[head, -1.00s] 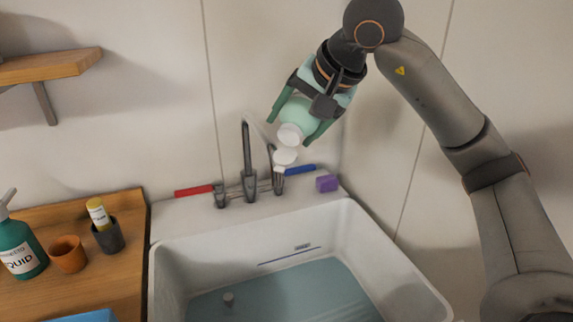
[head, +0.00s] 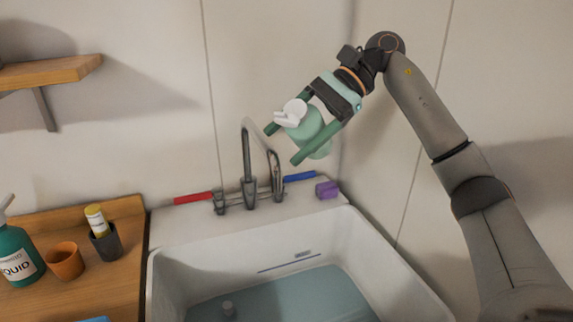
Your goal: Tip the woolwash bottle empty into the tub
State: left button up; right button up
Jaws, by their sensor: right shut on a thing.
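The woolwash bottle, pale green (head: 313,130) with a white cap (head: 291,113), is held above and behind the tub, near the wall. It is tilted, with its cap toward the upper left and its base toward the lower right. My right gripper (head: 285,144) is shut around the bottle's body, one finger on each side. The white tub (head: 225,258) below holds bluish water (head: 300,300). No stream from the bottle shows. The bottle's fill level cannot be seen. My left gripper is not in view.
A grey tap (head: 249,170) with red (head: 193,198) and blue (head: 300,177) handles stands on the tub's back ledge, below the bottle. A purple block (head: 327,190) lies to its right. A pump bottle (head: 14,252), orange cup (head: 65,261) and dark cup (head: 105,243) stand on the left counter.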

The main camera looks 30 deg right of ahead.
jog(key=shift+a+r+m+g+y+p, duration=0.15)
jog(key=shift+r+m+g+y+p, duration=0.2)
jog(key=shift+y+p, duration=0.25)
jog(key=y, duration=0.1)
jog(key=m+y, duration=0.1)
jog(key=d+y, duration=0.1)
jog(key=shift+w+f+m+g+b, duration=0.25)
jog(key=shift+w+f+g+b, duration=0.05)
jog(key=shift+f+g+b, duration=0.1)
jog(key=shift+w+d+m+y+b, duration=0.2)
jog(key=shift+d+m+y+b, duration=0.25)
jog(key=shift+y, duration=0.65)
jog(key=shift+w+d+m+y, duration=0.1)
jog(key=shift+d+m+y, duration=0.05)
jog(key=shift+m+y, duration=0.3)
jog(key=shift+r+y, duration=0.2)
jog(key=shift+y, duration=0.05)
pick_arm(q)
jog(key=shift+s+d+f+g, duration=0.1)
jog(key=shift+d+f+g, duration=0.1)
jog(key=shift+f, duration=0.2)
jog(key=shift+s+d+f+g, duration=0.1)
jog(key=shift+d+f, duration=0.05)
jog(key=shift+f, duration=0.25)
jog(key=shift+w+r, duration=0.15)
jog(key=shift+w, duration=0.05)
